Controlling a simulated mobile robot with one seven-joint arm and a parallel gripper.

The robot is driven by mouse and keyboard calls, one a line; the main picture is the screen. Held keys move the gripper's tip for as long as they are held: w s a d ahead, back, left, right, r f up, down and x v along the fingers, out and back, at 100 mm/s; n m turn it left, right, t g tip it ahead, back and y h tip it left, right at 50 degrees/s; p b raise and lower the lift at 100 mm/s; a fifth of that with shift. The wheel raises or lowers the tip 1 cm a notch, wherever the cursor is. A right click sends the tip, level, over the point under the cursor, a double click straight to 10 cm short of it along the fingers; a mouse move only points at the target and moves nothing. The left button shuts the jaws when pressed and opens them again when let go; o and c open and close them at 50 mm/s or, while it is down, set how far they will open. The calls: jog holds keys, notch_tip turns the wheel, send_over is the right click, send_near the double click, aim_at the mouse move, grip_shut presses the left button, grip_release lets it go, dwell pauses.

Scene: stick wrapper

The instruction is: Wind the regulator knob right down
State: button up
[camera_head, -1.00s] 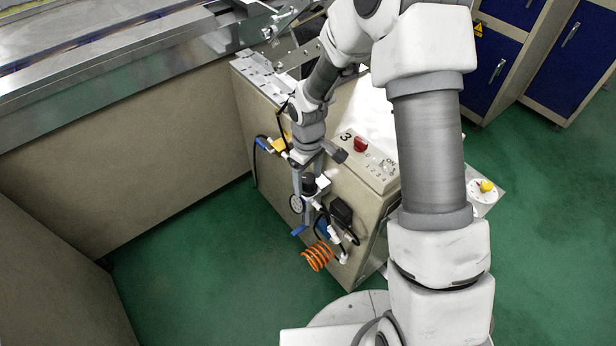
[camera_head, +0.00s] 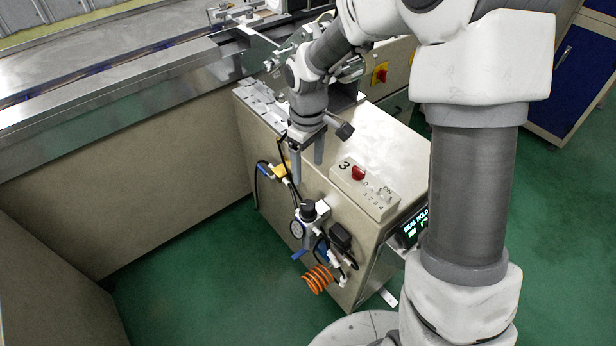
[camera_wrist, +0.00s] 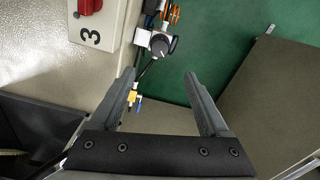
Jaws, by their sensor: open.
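The regulator knob (camera_head: 308,207) is a black cap on top of the air regulator at the side of the beige machine cabinet. A round gauge (camera_head: 297,229) sits just beside it. In the wrist view the knob (camera_wrist: 162,45) shows from above as a dark disc with a pale pointer line, beyond the fingertips. My gripper (camera_head: 307,170) is above the knob and apart from it, with its fingers pointing down. In the wrist view my gripper (camera_wrist: 160,75) is open and empty, its two fingers spread wide.
A control box (camera_head: 364,188) with a red switch and the number 3 stands on the cabinet next to my gripper. An orange coiled hose (camera_head: 317,279), a blue lever and black tubes hang by the regulator. The green floor (camera_head: 190,270) is clear.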

notch_tip(320, 180, up, 2)
jog(key=shift+r, duration=0.1)
dwell(0.5)
jog(key=s+d+r+m+t+p, duration=0.1)
jog(key=s+d+r+m+p, duration=0.2)
jog(key=r, duration=0.5)
jog(key=s+d+r+m+t+p, duration=0.1)
jog(key=s+d+r+t, duration=0.15)
jog(key=s+r, duration=0.45)
jog(key=s+d+r+m+t+p, duration=0.2)
jog(key=s+d+r+m+p, duration=0.2)
jog(key=s+r, duration=0.6)
jog(key=shift+s+r+m+p, duration=0.25)
jog(key=shift+s+m+p, duration=0.05)
jog(key=shift+m, duration=0.3)
